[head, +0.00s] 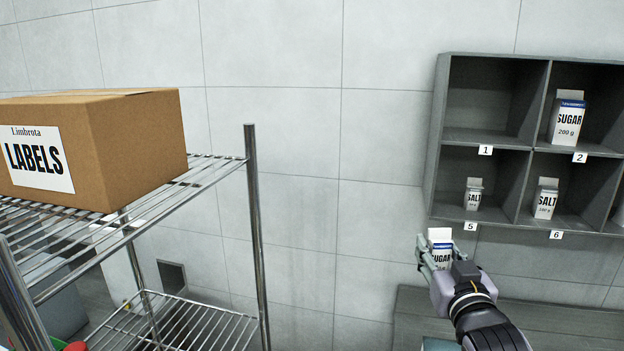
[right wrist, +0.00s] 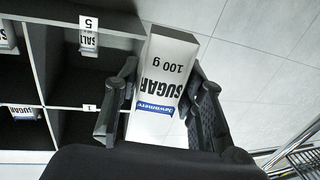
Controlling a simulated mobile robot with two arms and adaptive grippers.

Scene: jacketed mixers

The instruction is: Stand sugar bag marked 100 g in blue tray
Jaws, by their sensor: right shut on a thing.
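The sugar bag marked 100 g (head: 440,237) is a small white carton with a blue band. My right gripper (head: 437,256) is shut on it and holds it in the air, in front of and below the shelf unit. In the right wrist view the bag (right wrist: 164,80) sits between the two dark fingers (right wrist: 163,105), with "SUGAR" and "100 g" upside down in the picture. A small blue-green sliver (head: 437,344) shows at the bottom edge of the head view; I cannot tell whether it is the blue tray. My left gripper is not in view.
A grey shelf unit (head: 542,146) on the wall holds a 200 g sugar bag (head: 567,118) and two salt bags (head: 473,194) (head: 545,199). A grey bench (head: 550,318) stands below. At left a wire rack (head: 252,200) carries a labels box (head: 140,140).

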